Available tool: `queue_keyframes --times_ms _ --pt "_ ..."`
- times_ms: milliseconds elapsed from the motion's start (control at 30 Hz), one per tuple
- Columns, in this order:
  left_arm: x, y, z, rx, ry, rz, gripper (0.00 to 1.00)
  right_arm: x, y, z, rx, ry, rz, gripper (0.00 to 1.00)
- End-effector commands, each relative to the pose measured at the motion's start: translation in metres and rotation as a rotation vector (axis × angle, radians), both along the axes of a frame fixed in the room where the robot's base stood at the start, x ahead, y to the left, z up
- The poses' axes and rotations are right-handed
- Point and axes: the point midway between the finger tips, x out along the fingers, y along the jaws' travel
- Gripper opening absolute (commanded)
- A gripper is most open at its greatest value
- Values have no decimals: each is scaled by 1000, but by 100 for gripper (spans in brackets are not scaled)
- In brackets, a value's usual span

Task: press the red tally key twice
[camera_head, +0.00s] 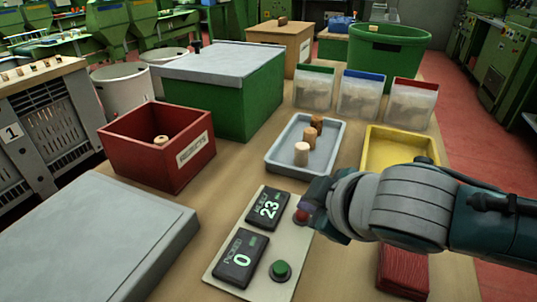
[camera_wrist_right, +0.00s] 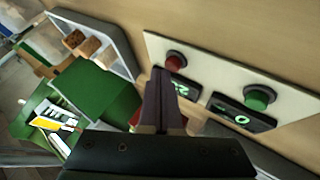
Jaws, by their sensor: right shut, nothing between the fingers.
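The red tally key (camera_head: 301,216) is a round button on a pale panel (camera_head: 222,277), beside a display (camera_head: 268,211) reading 23. A green key (camera_head: 281,269) sits nearer, beside a display (camera_head: 238,258) reading 0. My right gripper (camera_head: 311,200) is shut and empty, right by the red key and partly covering it. In the right wrist view, the shut fingertips (camera_wrist_right: 160,80) point toward the red key (camera_wrist_right: 175,61), with the key's top in sight just past them. I cannot tell whether they touch it. My left gripper is not in view.
A grey tray (camera_head: 275,163) with several corks and a yellow tray (camera_head: 376,149) lie behind the panel. A red box (camera_head: 119,150) holding a cork stands to the left. A stack of dark red pieces (camera_head: 403,272) lies under my right arm.

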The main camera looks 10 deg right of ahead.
Motion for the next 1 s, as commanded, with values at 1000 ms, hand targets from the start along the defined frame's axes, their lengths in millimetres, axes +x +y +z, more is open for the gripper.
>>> queue_keyframes --times_ms 1000 --pt "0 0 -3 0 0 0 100 0 0 -6 -1 1 -1 0"
